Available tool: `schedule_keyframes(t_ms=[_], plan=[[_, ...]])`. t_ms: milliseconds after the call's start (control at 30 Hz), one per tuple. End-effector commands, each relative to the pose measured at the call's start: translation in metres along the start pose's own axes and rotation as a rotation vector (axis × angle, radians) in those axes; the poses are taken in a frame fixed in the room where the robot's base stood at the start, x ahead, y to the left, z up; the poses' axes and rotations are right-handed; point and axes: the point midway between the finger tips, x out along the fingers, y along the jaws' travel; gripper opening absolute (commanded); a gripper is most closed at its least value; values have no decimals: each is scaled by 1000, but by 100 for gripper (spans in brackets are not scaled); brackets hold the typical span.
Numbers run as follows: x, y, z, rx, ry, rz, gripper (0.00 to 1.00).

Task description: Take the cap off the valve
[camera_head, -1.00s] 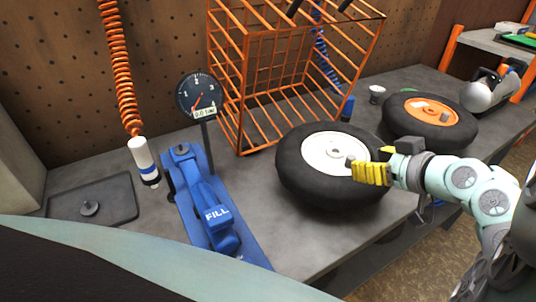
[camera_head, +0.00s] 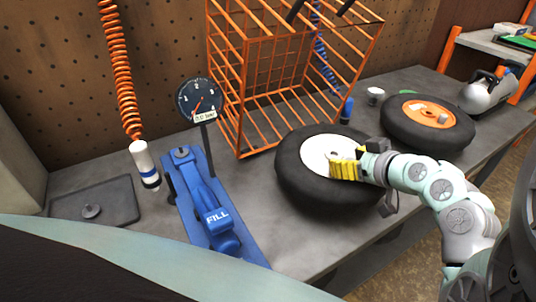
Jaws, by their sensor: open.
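A black tyre (camera_head: 292,178) with a white hub (camera_head: 316,150) lies flat on the bench. My gripper (camera_head: 336,169), with yellow fingers, is over the right part of the hub and is open. The fingers cover the place where a small grey piece, possibly the valve cap, showed before. The valve and its cap cannot be made out now, and I cannot tell whether the fingers touch them.
A dark tray (camera_head: 120,192) with a small grey knob-like piece stands at the left. A blue FILL foot pump (camera_head: 207,200) with a gauge (camera_head: 199,99) stands left of the tyre. An orange cage (camera_head: 241,75) is behind. A second tyre (camera_head: 440,137) with an orange hub lies right.

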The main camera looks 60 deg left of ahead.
Motion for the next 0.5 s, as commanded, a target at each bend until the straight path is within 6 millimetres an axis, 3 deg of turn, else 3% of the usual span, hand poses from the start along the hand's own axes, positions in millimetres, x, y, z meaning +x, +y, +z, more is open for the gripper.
schedule_keyframes(t_ms=[100,133,500], plan=[[1,-1,0,-2,0,-4,57],[1,-1,-1,-2,0,-4,62],[0,-1,0,-1,1,-2,24]])
